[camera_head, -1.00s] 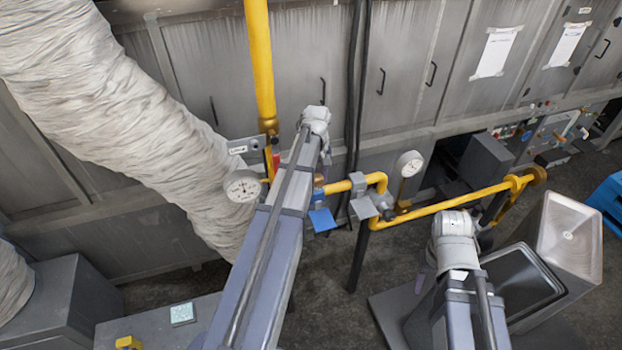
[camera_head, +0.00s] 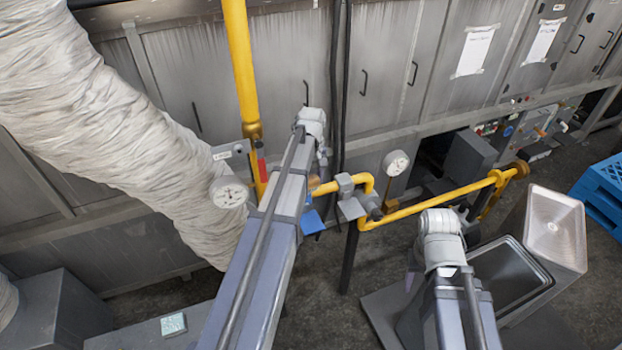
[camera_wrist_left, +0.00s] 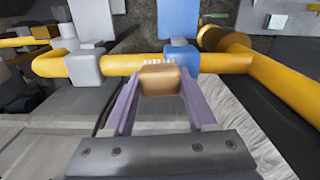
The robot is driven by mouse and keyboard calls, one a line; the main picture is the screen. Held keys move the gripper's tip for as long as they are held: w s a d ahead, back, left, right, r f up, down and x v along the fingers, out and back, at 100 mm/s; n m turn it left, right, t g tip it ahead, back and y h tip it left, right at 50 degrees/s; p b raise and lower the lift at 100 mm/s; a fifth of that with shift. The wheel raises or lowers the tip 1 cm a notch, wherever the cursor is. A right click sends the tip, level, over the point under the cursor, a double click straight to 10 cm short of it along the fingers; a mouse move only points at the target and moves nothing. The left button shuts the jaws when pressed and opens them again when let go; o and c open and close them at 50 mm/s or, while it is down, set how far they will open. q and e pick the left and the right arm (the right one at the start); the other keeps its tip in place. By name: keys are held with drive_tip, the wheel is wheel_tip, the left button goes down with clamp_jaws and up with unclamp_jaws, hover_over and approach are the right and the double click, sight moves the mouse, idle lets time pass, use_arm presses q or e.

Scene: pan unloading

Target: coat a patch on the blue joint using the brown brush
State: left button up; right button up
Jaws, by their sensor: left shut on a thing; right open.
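In the left wrist view the blue joint (camera_wrist_left: 180,57) is just beyond and right of the brush. My left gripper (camera_wrist_left: 158,88) is shut on the brown brush (camera_wrist_left: 160,80). Its pale bristles point at the yellow pipe beside the blue joint; I cannot tell if they touch. In the head view my left gripper (camera_head: 320,168) is mostly behind its arm. My right gripper (camera_head: 412,265) is mostly hidden behind its arm at lower right.
The yellow pipe (camera_head: 430,205) runs right, with a grey clamp (camera_head: 349,205) beside the blue joint. Gauges stand at left (camera_head: 229,193) and right (camera_head: 396,163). A white wrapped duct (camera_head: 110,130) fills the left. A metal sink-like bin (camera_head: 505,270) is at right, with a blue pallet (camera_head: 600,190) beyond.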

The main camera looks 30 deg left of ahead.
use_arm(q)
drive_tip(key=shift+s+a, duration=1.1)
drive_tip(key=shift+s, duration=0.1)
drive_tip(key=shift+s+a, duration=1.05)
drive_tip(key=shift+s, duration=0.15)
drive_tip(key=shift+w+a, duration=0.1)
drive_tip(key=shift+w+a, duration=0.2)
drive_tip(key=shift+w+d, duration=1.1)
drive_tip(key=shift+d, duration=0.1)
